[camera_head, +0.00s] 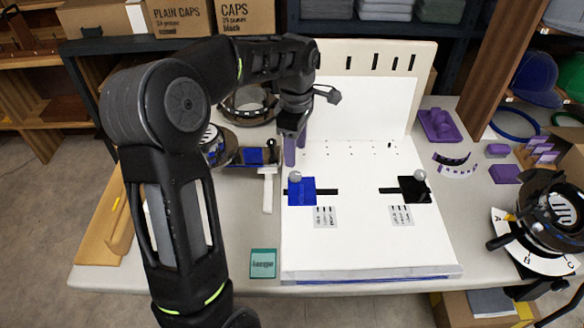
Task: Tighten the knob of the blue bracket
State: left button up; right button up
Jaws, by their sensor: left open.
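The blue bracket (301,192) sits on the left part of the white board (355,245), over a dark slot. Its small grey knob (295,176) stands at its upper left. A black bracket (414,190) with a similar grey knob (419,175) sits on the right part of the board. My left gripper (295,150) hangs above and behind the blue bracket, close to its knob but apparently apart from it. Its purple-grey fingers point down and are open with nothing seen between them. My right gripper is not in view.
A teal card (263,264) and a white T-shaped tool (267,188) lie left of the board. A purple block (438,125) and a round dark fixture (550,220) are on the right. The board's upright back panel (365,95) stands behind.

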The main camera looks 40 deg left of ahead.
aim_at(295, 174)
pick_arm(q)
jog(key=shift+f, duration=3.95)
jog(key=shift+c, duration=0.2)
grip_shut()
